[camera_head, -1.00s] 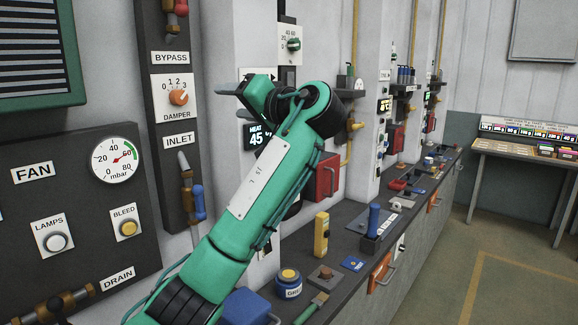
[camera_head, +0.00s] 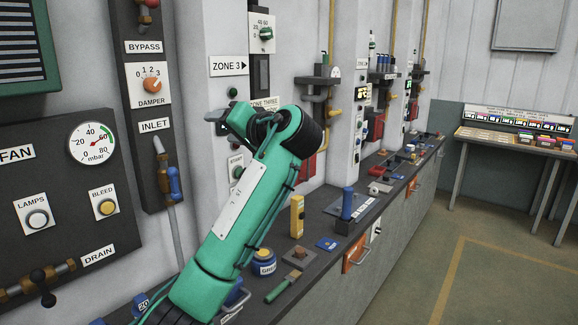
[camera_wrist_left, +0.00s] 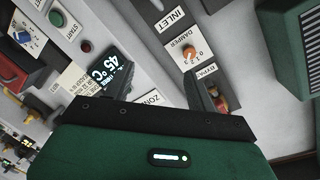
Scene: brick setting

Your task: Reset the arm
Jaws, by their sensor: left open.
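My left arm is green and reaches up from the bottom in the head view. My left gripper (camera_head: 222,122) is at its upper end, in front of the wall column and below the ZONE 3 sign (camera_head: 229,66). In the left wrist view its two dark fingers (camera_wrist_left: 158,82) stand apart with nothing between them. Beyond them are the wall panels, with the orange damper knob (camera_wrist_left: 190,53) and a lit display (camera_wrist_left: 106,70) reading 45 °C. The gripper appears clear of the wall. My right gripper is not in view.
A dark workbench (camera_head: 330,215) runs along the wall, holding a yellow block (camera_head: 297,216), a blue-handled tool (camera_head: 347,203) and a blue pot (camera_head: 263,262). A pressure gauge (camera_head: 92,144) is at left. A table (camera_head: 490,138) stands far right; the floor (camera_head: 500,270) is clear.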

